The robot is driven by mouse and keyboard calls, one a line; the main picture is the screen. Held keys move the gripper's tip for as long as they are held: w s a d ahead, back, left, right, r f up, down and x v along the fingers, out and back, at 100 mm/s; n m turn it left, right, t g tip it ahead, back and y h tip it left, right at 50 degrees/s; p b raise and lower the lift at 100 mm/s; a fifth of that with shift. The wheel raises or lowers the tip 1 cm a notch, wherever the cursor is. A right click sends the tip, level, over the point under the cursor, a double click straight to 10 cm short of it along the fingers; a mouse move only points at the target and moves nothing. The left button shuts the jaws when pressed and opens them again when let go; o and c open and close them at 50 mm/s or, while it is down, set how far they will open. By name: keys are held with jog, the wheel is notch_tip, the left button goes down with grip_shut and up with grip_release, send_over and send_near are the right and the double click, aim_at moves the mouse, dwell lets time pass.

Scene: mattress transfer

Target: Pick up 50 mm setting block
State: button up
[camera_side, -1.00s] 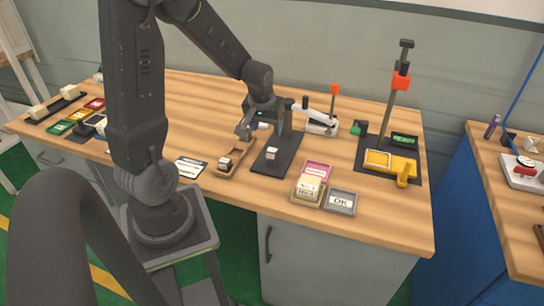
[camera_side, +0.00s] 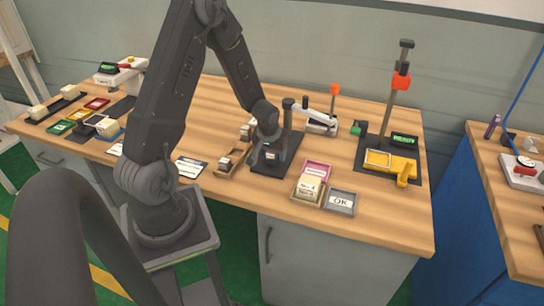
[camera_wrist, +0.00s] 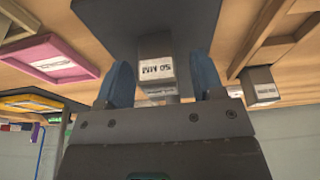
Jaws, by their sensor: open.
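The setting block (camera_wrist: 155,75) is a small pale block with a dark printed label that reads like 50 MM, seen inverted in the wrist view. It stands on a dark plate (camera_side: 292,150) on the bench; in the side view its pale face (camera_side: 270,155) shows just below my gripper (camera_side: 268,143). In the wrist view my gripper (camera_wrist: 163,88) is open, with one blue finger on each side of the block. A gap shows between the block and the right finger; contact on the left is hard to tell.
A second labelled block (camera_wrist: 260,86) stands to the right in the wrist view, by a wooden tray (camera_side: 236,167). A pink tray (camera_side: 318,166), a grey OK tray (camera_side: 341,202) and a height stand (camera_side: 388,110) lie to the right in the side view.

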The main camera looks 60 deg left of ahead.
jog(key=shift+w+a+f, duration=0.1)
jog(key=shift+f, duration=0.4)
grip_shut()
